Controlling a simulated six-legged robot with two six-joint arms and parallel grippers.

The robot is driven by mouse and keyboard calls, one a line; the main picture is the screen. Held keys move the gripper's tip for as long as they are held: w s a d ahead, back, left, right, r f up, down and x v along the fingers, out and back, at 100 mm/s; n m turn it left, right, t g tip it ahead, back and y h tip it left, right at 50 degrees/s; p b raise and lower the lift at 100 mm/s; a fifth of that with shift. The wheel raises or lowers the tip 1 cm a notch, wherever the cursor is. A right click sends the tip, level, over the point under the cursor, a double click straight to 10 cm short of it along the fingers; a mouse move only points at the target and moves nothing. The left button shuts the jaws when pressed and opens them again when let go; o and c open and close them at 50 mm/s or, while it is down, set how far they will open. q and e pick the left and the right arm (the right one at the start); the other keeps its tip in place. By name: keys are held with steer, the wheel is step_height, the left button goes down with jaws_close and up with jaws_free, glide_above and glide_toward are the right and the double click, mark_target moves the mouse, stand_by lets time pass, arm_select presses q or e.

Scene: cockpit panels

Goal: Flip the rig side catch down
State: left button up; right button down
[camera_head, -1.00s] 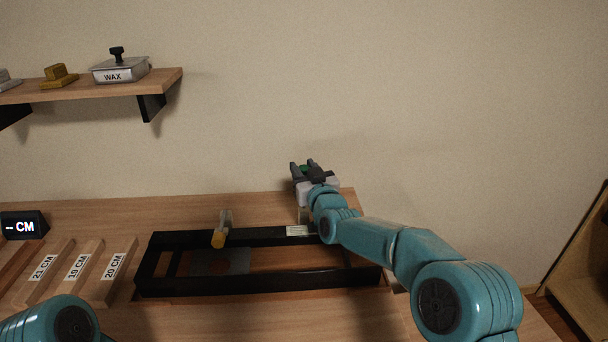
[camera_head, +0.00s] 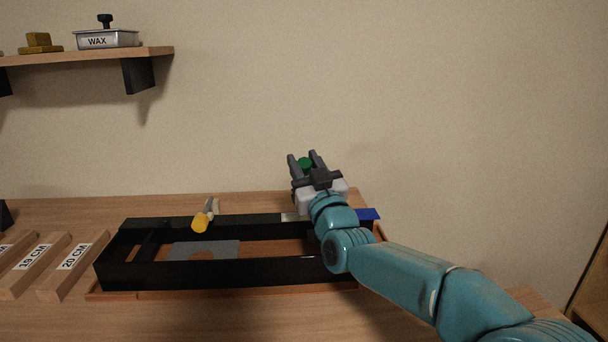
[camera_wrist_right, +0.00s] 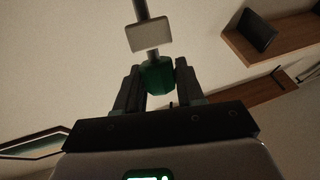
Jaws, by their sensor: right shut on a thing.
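The black rectangular rig frame (camera_head: 220,272) lies on the wooden bench. A lever with a yellow tip (camera_head: 201,222) stands tilted on its back rail. My right gripper (camera_head: 304,162) is beyond the rig's back right corner, fingers pointing away. It is shut on a green knob (camera_head: 305,162). In the right wrist view the green knob (camera_wrist_right: 156,76) sits between the fingers (camera_wrist_right: 156,85), with a grey rod and a pale block beyond it. I cannot tell whether this knob is the side catch. My left gripper is out of view.
Wooden blocks, one labelled 20 CM (camera_head: 73,265), lie left of the rig. A blue piece (camera_head: 368,214) shows at the rig's right end, beside my right arm. A wall shelf (camera_head: 90,56) carries a WAX tin (camera_head: 106,39). The front bench is clear.

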steer(key=shift+s+a+f, duration=0.1)
steer(key=shift+s+f, duration=0.1)
steer(key=shift+f, duration=0.15)
steer(key=c, duration=0.8)
jaws_free()
steer(key=shift+s+r, duration=0.1)
step_height(320, 180, up, 20)
steer(key=p, duration=0.7)
